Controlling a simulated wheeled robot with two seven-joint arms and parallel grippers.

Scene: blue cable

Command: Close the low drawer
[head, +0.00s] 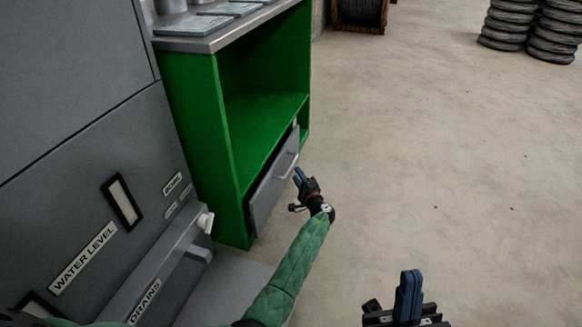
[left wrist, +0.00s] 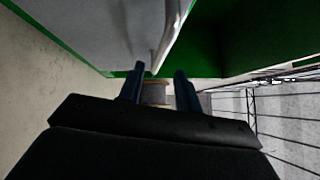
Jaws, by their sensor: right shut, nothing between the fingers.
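The low drawer (head: 274,187) is a grey front with a pale bar handle (head: 287,168), at the bottom of the green cabinet (head: 203,137). It looks close to the cabinet's front; I cannot tell how far it stands out. My left gripper (head: 299,178) is just in front of the drawer, close to the handle. In the left wrist view, my left gripper's dark blue fingers (left wrist: 160,84) are apart with nothing held, and the grey drawer front (left wrist: 100,28) is at upper left. My right gripper (head: 409,296) is shut and empty, low in the head view, away from the cabinet.
A grey machine (head: 75,150) with a white-tipped part (head: 205,222) stands left of the cabinet. The open green shelf (head: 262,115) lies above the drawer. Stacked tyre-like rings (head: 553,30) and a cable spool (head: 360,12) are far back. The floor to the right is clear.

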